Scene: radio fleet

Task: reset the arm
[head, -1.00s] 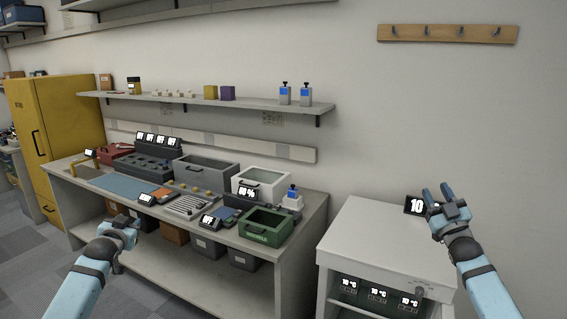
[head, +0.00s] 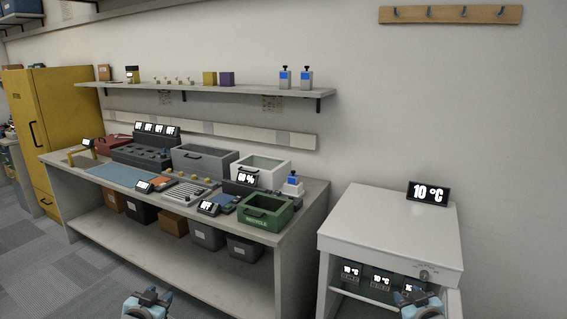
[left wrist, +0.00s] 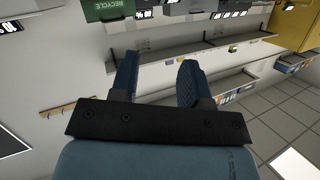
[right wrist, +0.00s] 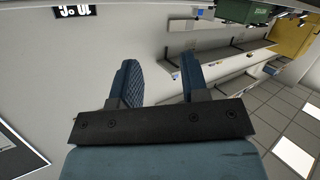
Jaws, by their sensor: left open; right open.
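My left gripper (head: 148,300) shows at the bottom edge of the head view, in front of the long workbench and clear of it. In the left wrist view its two blue fingers (left wrist: 157,80) stand apart with nothing between them. My right gripper (head: 418,299) shows at the bottom right of the head view, in front of the white cabinet. In the right wrist view its fingers (right wrist: 160,82) are also apart and empty. Most of both arms is out of the head view.
The workbench (head: 90,201) carries a green recycle bin (head: 266,212), a grey bin (head: 203,162) and several devices. The white cabinet (head: 385,225) has a 10 °C display (head: 428,193) on top. A wall shelf (head: 215,90) and a yellow cabinet (head: 52,125) stand behind. Floor at left is clear.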

